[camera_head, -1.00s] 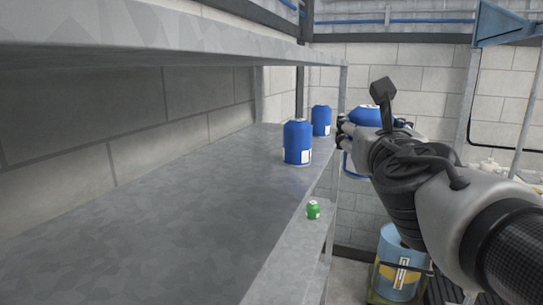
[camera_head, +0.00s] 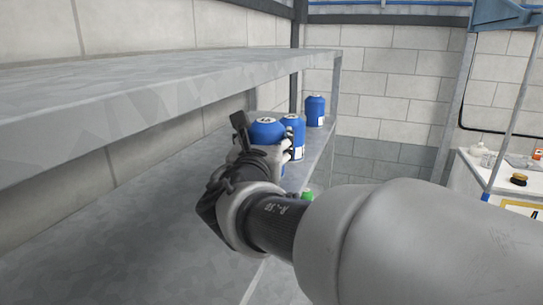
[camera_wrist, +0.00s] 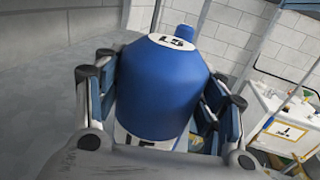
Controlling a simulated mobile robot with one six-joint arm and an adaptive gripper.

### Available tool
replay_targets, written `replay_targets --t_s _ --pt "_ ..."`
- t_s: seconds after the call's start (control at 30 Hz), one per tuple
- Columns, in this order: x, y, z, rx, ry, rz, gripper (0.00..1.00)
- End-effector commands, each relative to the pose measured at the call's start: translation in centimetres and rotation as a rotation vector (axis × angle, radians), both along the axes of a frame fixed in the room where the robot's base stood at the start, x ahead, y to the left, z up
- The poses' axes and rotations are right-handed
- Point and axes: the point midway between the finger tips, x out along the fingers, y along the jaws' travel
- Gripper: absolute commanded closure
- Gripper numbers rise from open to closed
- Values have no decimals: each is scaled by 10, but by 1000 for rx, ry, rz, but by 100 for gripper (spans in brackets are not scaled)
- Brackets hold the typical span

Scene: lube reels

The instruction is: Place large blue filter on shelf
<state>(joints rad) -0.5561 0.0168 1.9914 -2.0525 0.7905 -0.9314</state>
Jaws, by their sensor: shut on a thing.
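My gripper (camera_head: 268,152) is shut on a large blue filter (camera_head: 267,129) with a white label on top. In the wrist view the held filter (camera_wrist: 160,88) fills the middle, roughly upright, with finger pads on both sides. In the head view the held filter is over the lower shelf (camera_head: 140,215), in front of two other blue filters. The nearer one (camera_head: 297,126) is partly hidden by the held filter and fingers; the farther one (camera_head: 315,108) stands near the shelf's far end. The held filter's base is hidden, so I cannot tell whether it touches the shelf.
A small green can (camera_head: 307,195) shows just right of my wrist, partly hidden by my arm. An upper shelf (camera_head: 130,90) runs above and left of my gripper. The lower shelf looks clear at the near left. A white bench (camera_head: 475,170) with small items is at right.

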Motion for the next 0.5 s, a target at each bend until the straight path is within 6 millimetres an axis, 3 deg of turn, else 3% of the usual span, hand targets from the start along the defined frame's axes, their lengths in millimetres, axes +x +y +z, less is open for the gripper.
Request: replay_targets --t_s 0.3,0.5 --pt "0 0 -36 -3 0 1 74" --pt "1 3 -40 0 -4 1 74"
